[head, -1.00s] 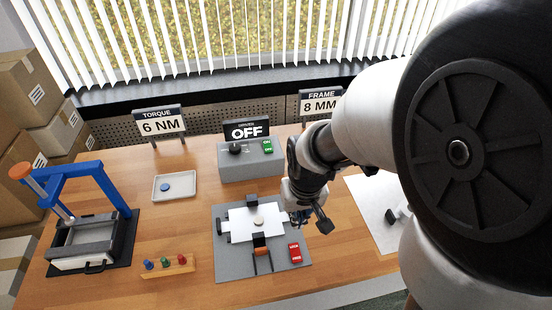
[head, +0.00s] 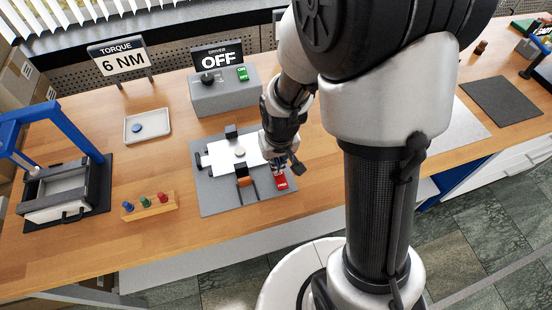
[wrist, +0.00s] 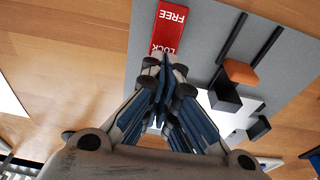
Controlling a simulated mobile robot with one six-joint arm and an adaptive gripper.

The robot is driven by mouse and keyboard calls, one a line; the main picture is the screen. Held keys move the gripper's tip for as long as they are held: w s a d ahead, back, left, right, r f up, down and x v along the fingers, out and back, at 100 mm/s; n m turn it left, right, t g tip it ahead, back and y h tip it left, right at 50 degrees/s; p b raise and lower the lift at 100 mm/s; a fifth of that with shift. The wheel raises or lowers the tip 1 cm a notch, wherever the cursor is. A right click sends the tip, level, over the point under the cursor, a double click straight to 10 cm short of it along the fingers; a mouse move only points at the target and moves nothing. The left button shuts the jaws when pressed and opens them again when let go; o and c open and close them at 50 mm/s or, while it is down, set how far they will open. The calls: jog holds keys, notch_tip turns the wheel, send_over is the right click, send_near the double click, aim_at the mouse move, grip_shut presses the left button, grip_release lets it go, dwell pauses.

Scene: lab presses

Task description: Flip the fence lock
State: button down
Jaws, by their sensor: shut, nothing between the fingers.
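The fence lock is a red plate (head: 281,183) with white lettering at the front right of a grey fixture board (head: 215,205). In the wrist view the red plate (wrist: 171,28) reads FREE at its far end and LOCK at its near end. My gripper (head: 279,173) is over the plate's back end. In the wrist view my gripper (wrist: 162,62) is shut and empty, its tips at the LOCK end and partly covering it. I cannot tell whether they touch it. No separate lever shows on the plate.
A black block (wrist: 224,96) and an orange piece (wrist: 241,72) on dark rails stand right of the plate in the wrist view. A white plate (head: 218,156) lies on the board. Behind is a grey driver box (head: 225,96) under an OFF sign (head: 218,56).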

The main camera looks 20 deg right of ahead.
jog(key=shift+w+p, duration=0.1)
jog(key=shift+p, duration=0.2)
jog(key=shift+w+f+g+p, duration=0.25)
jog(key=shift+f+g+p, duration=0.2)
jog(key=shift+g+p, duration=0.35)
jog(key=shift+w+f, duration=0.1)
jog(key=shift+f, duration=0.05)
jog(key=shift+s, duration=0.2)
jog(key=shift+r, duration=0.2)
jog(key=shift+r+p, duration=0.4)
jog(key=shift+r, duration=0.3)
jog(key=shift+w, duration=0.1)
notch_tip(320, 180, up, 14)
jog(key=w+p, duration=0.2)
jog(key=p, duration=0.4)
jog(key=shift+w, duration=0.2)
